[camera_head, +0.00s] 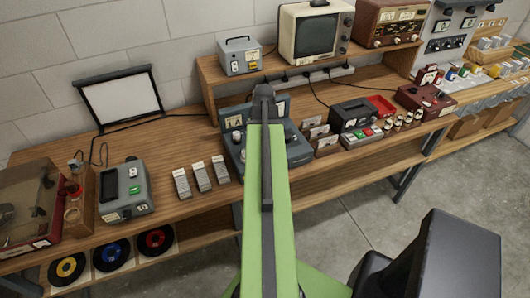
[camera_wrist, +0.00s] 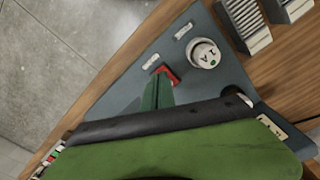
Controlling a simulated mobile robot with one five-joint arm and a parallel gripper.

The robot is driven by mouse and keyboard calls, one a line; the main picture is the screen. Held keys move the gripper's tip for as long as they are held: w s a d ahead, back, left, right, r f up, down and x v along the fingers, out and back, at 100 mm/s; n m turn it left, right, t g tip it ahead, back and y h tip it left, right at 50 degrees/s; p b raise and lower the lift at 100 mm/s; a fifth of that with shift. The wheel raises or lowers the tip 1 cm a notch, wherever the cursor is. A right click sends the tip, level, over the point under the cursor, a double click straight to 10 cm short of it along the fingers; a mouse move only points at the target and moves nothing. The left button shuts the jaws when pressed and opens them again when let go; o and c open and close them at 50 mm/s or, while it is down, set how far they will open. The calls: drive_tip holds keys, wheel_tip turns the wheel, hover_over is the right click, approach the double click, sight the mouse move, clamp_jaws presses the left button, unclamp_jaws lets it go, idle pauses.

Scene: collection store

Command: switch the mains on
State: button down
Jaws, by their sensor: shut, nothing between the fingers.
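A blue-grey console (camera_head: 299,150) with a sloped panel stands on the bench, partly hidden behind my arm in the head view. In the wrist view its panel (camera_wrist: 120,72) carries a white round knob (camera_wrist: 204,54), two small pale labels and a small red part (camera_wrist: 170,72), which looks like a switch. My gripper (camera_wrist: 158,92) is shut and empty, its green fingers right at the red part. I cannot tell whether they touch it. The fingers and the dark wrist bar hide part of the switch and panel, so its position is unclear.
Several grey ribbed blocks (camera_head: 201,176) lie left of the console, beside a grey meter (camera_head: 124,190). A black box (camera_head: 352,115) and a red device (camera_head: 425,101) stand to the right. A monitor (camera_head: 314,34) is on the shelf behind. The floor in front is clear.

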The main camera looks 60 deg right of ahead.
drive_tip(key=shift+f+b, duration=0.9)
idle(0.4)
drive_tip(key=shift+r, duration=0.1)
wheel_tip(320, 180, up, 7)
drive_tip(key=p, duration=0.7)
